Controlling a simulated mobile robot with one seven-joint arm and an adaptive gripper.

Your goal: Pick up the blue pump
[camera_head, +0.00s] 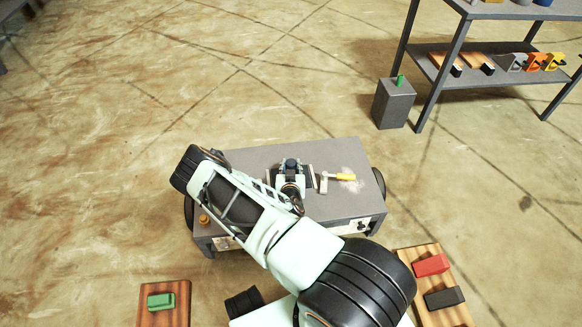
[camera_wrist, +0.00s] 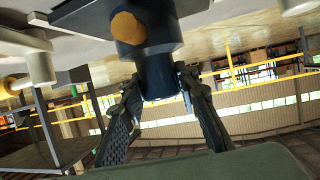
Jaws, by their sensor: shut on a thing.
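The blue pump shows in the wrist view as a dark blue rounded body (camera_wrist: 157,70) with an orange knob on its side, between the two fingers of my gripper (camera_wrist: 162,95). In the head view the pump (camera_head: 291,163) is a small dark blue top at the middle of the grey cart (camera_head: 250,160). My gripper (camera_head: 291,184) comes at it from the near side and is shut on it. My arm and gripper hide the pump's lower part in the head view. I cannot tell whether it is clear of the cart.
A pale fitting with a yellow handle (camera_head: 345,177) lies right of the pump. A small orange knob (camera_head: 204,219) is at the cart's front left. Wooden boards with a green block (camera_head: 161,301) and a red block (camera_head: 431,265) flank my base.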

